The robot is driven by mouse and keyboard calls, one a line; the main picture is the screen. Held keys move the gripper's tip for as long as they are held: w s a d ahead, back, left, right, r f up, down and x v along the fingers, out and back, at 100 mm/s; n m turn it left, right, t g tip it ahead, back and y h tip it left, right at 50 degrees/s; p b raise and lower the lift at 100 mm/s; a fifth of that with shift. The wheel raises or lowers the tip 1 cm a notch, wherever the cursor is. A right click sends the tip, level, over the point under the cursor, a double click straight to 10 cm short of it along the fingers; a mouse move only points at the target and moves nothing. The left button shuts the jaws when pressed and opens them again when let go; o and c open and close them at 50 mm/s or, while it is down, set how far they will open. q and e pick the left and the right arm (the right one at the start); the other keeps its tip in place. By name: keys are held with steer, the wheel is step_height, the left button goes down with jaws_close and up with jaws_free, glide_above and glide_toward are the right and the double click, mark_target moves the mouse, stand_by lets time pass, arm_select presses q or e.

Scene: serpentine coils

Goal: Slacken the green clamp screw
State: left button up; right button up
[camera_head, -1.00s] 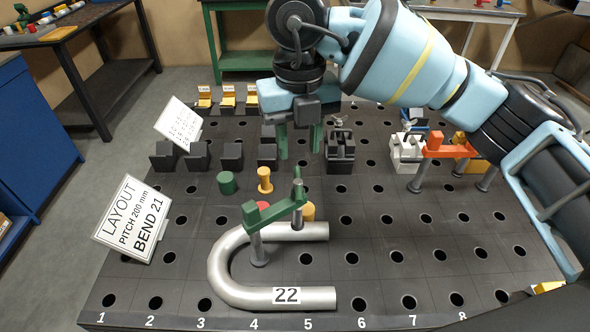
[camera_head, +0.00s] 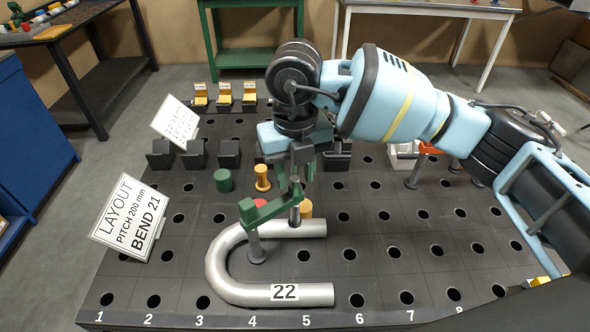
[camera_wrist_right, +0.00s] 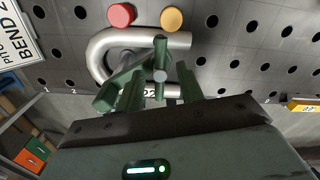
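The green clamp (camera_head: 268,212) stands on a grey post beside the steel U-bend pipe marked 22 (camera_head: 215,262), its arm reaching over the bend's far leg. Its screw (camera_head: 295,212) is a grey upright spindle with a green handle bar on top. The clamp (camera_wrist_right: 122,77) and the screw's handle bar (camera_wrist_right: 160,55) also show in the right wrist view. My right gripper (camera_head: 296,172) points down just above and behind the screw. In the wrist view its green fingers (camera_wrist_right: 159,88) are apart, with the screw head seen between them; contact cannot be told. My left gripper is not in view.
Red (camera_wrist_right: 121,14) and orange (camera_wrist_right: 172,18) round pieces stand just behind the pipe. A green cylinder (camera_head: 223,180), a yellow spool (camera_head: 262,178) and black blocks (camera_head: 195,154) stand farther back. A layout sign (camera_head: 130,218) is at left.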

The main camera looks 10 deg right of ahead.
jaws_close()
steer(key=shift+n, duration=0.3)
